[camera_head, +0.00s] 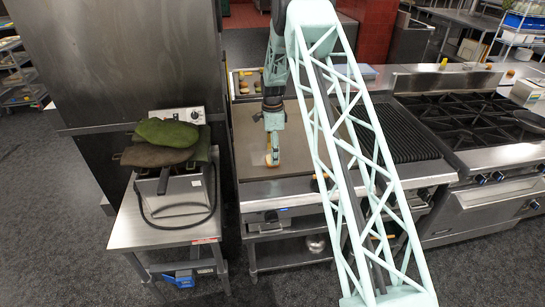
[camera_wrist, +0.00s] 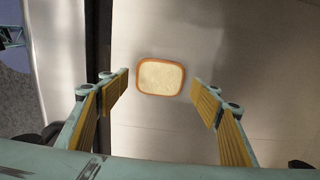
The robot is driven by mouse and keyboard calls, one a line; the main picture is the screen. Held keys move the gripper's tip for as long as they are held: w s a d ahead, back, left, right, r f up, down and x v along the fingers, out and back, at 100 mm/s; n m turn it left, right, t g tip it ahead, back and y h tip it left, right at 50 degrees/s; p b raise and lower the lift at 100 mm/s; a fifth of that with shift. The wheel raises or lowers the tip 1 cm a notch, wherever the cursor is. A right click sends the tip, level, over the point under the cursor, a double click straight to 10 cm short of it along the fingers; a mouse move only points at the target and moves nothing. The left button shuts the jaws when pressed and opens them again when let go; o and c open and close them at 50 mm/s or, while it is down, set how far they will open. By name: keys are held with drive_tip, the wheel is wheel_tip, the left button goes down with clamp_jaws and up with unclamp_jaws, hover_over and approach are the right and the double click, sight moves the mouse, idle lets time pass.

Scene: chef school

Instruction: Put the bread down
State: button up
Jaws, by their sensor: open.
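The bread (camera_wrist: 161,77) is a pale slice with an orange-brown crust. In the wrist view it appears flat against the grey griddle plate (camera_wrist: 215,35), between the tips of my gripper (camera_wrist: 159,86). The fingers are spread, with a clear gap on each side of the slice. In the head view my gripper (camera_head: 273,148) points down over the flat griddle, and the bread (camera_head: 271,160) shows small at its fingertips. Whether the slice touches the plate is hard to tell from there.
A side table (camera_head: 150,232) at left holds a fryer with green and brown cloths (camera_head: 165,132) on it. A tray (camera_head: 247,82) with small food items lies behind the griddle. A ribbed grill (camera_head: 395,130) and burner stove (camera_head: 465,118) stand at right. The plate around the bread is bare.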

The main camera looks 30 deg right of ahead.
wheel_tip(320, 180, up, 10)
idle(0.6)
idle(0.5)
